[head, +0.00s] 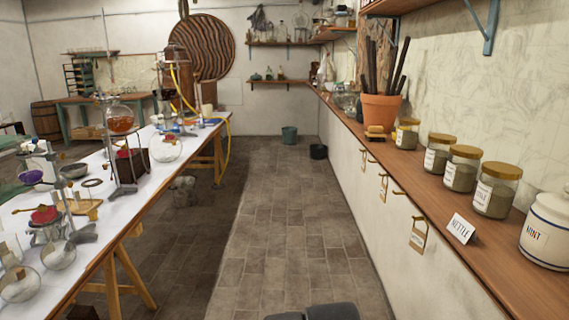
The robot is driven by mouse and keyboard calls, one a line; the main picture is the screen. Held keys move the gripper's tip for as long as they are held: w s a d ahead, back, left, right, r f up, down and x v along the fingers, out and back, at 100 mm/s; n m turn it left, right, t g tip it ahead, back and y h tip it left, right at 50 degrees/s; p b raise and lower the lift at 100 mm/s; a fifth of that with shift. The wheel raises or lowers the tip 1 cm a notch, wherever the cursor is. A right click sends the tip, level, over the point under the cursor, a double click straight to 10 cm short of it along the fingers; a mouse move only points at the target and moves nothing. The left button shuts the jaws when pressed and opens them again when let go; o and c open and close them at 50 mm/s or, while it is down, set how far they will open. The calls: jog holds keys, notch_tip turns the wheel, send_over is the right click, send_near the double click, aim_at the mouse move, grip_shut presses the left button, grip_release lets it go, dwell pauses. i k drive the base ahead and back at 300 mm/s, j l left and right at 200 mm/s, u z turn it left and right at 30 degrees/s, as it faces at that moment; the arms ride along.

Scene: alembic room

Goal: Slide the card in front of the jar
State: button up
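A white folded card (461,228) reading "NETTLE" stands on the long wooden shelf (420,178) at the right, near its front edge. It is in front and a little left of the nearest glass jar (496,190), with a gap between them. That jar has a wooden lid, greenish-grey contents and a label too small to read surely. Two similar jars (462,168) (439,153) and a smaller one (407,134) stand farther back in a row. A white crock (550,230) labelled "MINT" stands at the right edge. My gripper is not in view.
A terracotta pot (382,110) with dark sticks stands farther along the shelf. Tags hang on the wall below (418,235). A glassware-covered white table (150,180) runs along the left.

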aim_at(461, 229)
jog(key=z, duration=1.45)
